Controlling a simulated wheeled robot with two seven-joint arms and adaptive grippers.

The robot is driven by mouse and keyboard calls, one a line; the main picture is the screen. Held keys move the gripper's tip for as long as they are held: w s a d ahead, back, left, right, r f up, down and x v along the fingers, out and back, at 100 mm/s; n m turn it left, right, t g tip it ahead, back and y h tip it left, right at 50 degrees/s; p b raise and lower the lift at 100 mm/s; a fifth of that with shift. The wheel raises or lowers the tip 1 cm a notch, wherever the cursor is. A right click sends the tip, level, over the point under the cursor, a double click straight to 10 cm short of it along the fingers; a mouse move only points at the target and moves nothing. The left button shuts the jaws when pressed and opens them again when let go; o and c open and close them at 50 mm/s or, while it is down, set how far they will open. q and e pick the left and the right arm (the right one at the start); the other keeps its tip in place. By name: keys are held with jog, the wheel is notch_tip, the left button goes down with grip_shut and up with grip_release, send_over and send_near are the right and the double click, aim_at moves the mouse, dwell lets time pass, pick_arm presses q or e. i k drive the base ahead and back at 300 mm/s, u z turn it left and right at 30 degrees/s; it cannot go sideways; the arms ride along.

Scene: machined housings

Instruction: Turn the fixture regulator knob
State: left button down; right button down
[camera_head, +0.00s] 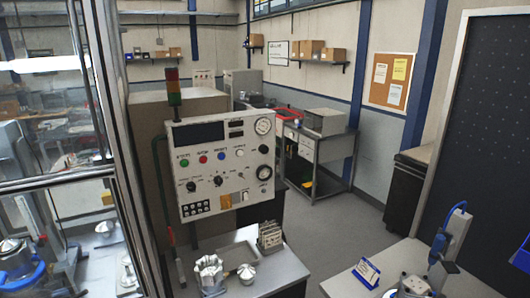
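A light grey control panel (228,162) stands upright on a post in the middle of the view, facing me. It carries several black knobs. The labels are too small to read, so I cannot tell which one is the fixture regulator knob. Neither of my grippers is in view.
A grey bench (275,274) below the panel holds metal parts (209,272) and a small rack (270,237). A glazed frame (112,130) stands close on the left. Grey floor (325,220) is clear between.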

aim_at(264, 149)
jog(key=u, duration=0.45)
jog(key=i, duration=0.7)
jog(key=u, duration=0.35)
